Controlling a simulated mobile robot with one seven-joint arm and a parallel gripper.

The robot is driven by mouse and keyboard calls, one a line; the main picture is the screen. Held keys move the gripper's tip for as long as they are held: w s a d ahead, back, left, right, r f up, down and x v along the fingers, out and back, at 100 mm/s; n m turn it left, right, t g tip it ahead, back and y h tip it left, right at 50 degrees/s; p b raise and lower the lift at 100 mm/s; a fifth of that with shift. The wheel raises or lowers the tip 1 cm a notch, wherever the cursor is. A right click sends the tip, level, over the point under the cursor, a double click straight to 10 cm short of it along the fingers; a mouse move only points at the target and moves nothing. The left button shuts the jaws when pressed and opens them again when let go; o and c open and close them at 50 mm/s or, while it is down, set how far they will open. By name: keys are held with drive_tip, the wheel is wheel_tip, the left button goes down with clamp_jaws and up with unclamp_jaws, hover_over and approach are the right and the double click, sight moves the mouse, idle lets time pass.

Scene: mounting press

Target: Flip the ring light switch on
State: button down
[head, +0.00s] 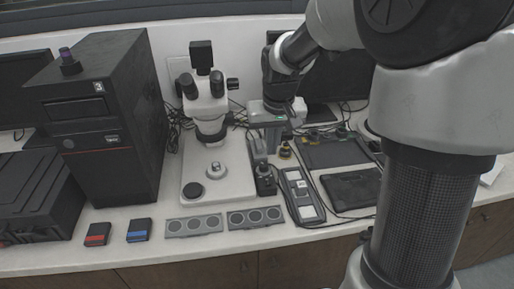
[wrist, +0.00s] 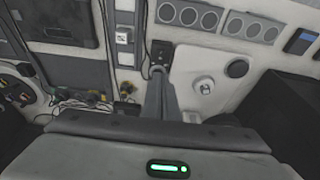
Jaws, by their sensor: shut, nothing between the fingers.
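A small black box (head: 265,181), which looks like the ring light's control, stands on the bench right of the microscope's white base. It also shows in the wrist view (wrist: 162,52), just beyond my fingertips. The switch itself is too small and partly hidden to make out, so I cannot tell its position. The ring light (head: 211,131) appears to sit under the microscope head (head: 205,100). My gripper (head: 257,160) is shut and empty, pointing down at the box. In the wrist view the closed fingertips (wrist: 158,72) overlap the box's edge; I cannot tell whether they touch.
The microscope base (head: 236,184) is close on the left. A grey strip panel (head: 302,195) lies close on the right, with dark tablets (head: 350,188) beyond. Speaker-like panels (head: 255,217) lie in front. Cables (head: 345,132) run behind. A black tower (head: 105,120) stands far left.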

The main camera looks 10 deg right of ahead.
idle(0.3)
drive_tip(key=b, duration=0.2)
hover_over(267, 181)
drive_tip(key=s, duration=0.2)
drive_tip(key=s+x, duration=0.1)
drive_tip(key=x, duration=0.7)
drive_tip(key=s+x, duration=0.1)
drive_tip(key=x, duration=0.3)
drive_tip(key=shift+s+f, duration=0.35)
drive_tip(key=shift+f, duration=0.05)
drive_tip(key=shift+s+f, duration=0.1)
drive_tip(key=shift+f, duration=0.55)
drive_tip(key=shift+s+f, duration=0.15)
drive_tip(key=shift+f, duration=0.2)
drive_tip(key=shift+w+r, duration=0.3)
drive_tip(key=shift+w, duration=0.5)
drive_tip(key=shift+r, duration=0.1)
